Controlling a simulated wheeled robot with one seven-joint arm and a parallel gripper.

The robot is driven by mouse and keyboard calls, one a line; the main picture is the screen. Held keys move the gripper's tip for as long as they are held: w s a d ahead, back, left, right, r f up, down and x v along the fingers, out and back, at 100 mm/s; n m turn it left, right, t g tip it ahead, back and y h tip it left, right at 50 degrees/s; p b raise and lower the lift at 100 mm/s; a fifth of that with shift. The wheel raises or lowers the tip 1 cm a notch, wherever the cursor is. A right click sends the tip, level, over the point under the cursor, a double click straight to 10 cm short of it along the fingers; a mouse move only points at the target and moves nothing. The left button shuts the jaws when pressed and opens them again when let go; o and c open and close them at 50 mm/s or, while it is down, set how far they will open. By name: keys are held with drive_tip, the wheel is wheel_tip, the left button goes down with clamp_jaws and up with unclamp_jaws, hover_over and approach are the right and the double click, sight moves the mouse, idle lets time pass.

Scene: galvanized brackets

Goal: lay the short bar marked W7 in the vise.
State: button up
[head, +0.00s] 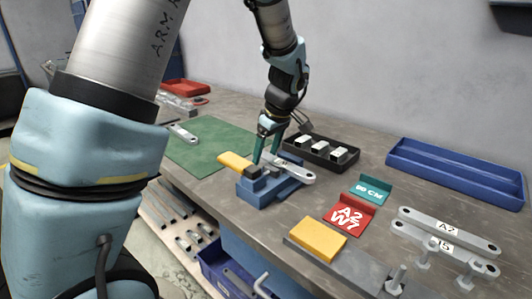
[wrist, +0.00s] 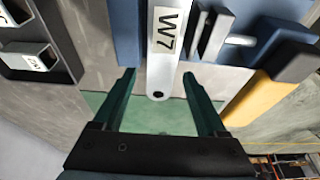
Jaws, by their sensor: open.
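The short grey bar marked W7 (wrist: 160,72) lies in the blue vise (wrist: 128,30), its label up, between a blue block and a grey jaw plate in the wrist view. Its near end, with a dark hole, sticks out of the vise. In the head view the bar (head: 300,177) lies across the vise (head: 258,190), its other end sticking out to the right. My gripper (head: 267,158) is open, with one finger on each side of the bar's end. In the wrist view gaps show between the fingers (wrist: 160,84) and the bar.
A yellow piece (head: 235,161) sits at the vise's left. A black tray (head: 318,158) with several blocks stands behind. A red sign (head: 348,214) reads A2 W7. Grey bars, one marked A2 (head: 470,237), rest on posts at right.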

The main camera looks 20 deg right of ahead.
drive_tip(key=b+v, duration=0.1)
drive_tip(key=v, duration=1)
drive_tip(key=shift+f, duration=0.1)
